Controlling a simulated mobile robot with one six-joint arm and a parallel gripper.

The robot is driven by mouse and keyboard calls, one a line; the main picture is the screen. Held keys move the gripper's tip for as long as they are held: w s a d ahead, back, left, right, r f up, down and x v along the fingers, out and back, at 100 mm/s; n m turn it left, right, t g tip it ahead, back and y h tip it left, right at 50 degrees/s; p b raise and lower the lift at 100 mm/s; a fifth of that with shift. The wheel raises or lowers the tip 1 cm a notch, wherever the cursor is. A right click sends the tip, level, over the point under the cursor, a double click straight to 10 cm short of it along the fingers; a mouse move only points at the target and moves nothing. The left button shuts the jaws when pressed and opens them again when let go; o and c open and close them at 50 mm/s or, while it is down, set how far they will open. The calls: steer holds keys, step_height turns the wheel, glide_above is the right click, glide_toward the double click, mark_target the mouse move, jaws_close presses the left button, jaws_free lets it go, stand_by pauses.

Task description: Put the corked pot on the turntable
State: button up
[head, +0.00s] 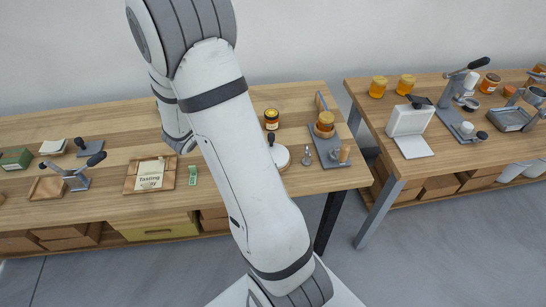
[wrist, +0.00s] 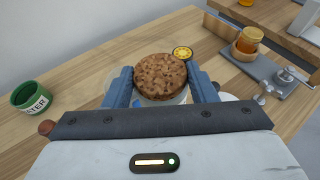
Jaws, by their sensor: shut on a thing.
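The corked pot (wrist: 160,76) is between the two blue fingers of my gripper (wrist: 163,88) in the wrist view. Its broad brown cork top faces the camera, and only a little of its pale body shows below. My gripper is shut on it. A pale round rim (wrist: 114,80) shows behind the pot; I cannot tell whether it is the turntable or whether the pot touches it. In the head view my arm hides the pot and fingers. A white round thing (head: 280,155), partly behind my arm, may be the turntable.
A dark-lidded jar (head: 271,119) stands just beyond. A honey jar (head: 325,122) stands on a grey stand to the right. A green tin (wrist: 31,97) is at left in the wrist view. A wooden tray (head: 128,178) and lever tool (head: 75,179) lie further left.

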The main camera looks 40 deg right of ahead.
steer(key=s+d+f+m+g+h, duration=0.1)
steer(key=s+d+m+g, duration=0.5)
steer(key=s+d+g, duration=0.25)
steer(key=shift+m, duration=0.5)
steer(key=shift+s+a+f+p, duration=0.1)
steer(key=shift+s+f+p, duration=0.1)
steer(key=shift+f, duration=1.5)
steer(key=shift+s+a+f+p, duration=0.15)
steer(key=shift+s+f+p, duration=0.1)
steer(key=shift+f, duration=1.4)
steer(key=shift+s+a+f+p, duration=0.1)
steer(key=shift+s+f+p, duration=0.1)
steer(key=shift+f, duration=1.5)
steer(key=shift+f, duration=0.1)
steer(key=shift+f+b, duration=0.15)
steer(key=shift+b, duration=0.2)
steer(key=o, duration=1.1)
steer(key=shift+o, duration=0.6)
steer(key=shift+r, duration=0.25)
